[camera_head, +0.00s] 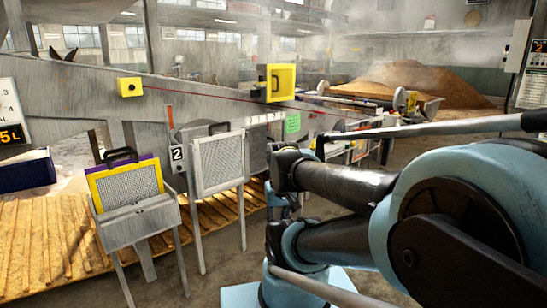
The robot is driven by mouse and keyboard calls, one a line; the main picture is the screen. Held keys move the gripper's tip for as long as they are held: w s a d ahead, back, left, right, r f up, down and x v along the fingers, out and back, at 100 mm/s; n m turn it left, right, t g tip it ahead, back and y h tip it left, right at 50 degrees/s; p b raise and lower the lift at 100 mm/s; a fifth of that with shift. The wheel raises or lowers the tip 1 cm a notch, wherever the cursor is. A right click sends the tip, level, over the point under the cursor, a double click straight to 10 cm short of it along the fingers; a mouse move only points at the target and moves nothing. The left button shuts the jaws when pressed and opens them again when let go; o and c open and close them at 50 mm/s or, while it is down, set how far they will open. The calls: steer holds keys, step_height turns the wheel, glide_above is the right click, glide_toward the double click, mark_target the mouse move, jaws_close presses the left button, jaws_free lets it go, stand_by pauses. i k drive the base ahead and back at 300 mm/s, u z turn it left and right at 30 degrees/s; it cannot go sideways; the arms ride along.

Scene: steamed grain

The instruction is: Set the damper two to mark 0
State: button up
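A black plate with a white number 2 (177,154) marks what looks like damper two, on the grey machine left of centre. A thin upright lever with an orange-red upper part (169,117) stands just above the plate. No scale marks can be read here, so I cannot tell its setting. My blue and black arm fills the right side and reaches toward the middle. My gripper cannot be made out, and nothing is seen touching the lever.
A mesh panel on legs (218,163) stands just right of the number plate. A yellow-framed screen (126,185) rests on a grey stand at front left. Wooden slats (45,240) cover the floor at left. A grain heap (420,78) lies at the back right.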

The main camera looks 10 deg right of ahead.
mark_target(259, 137)
steer(key=z, duration=0.4)
steer(key=i, duration=1)
steer(key=u, duration=0.15)
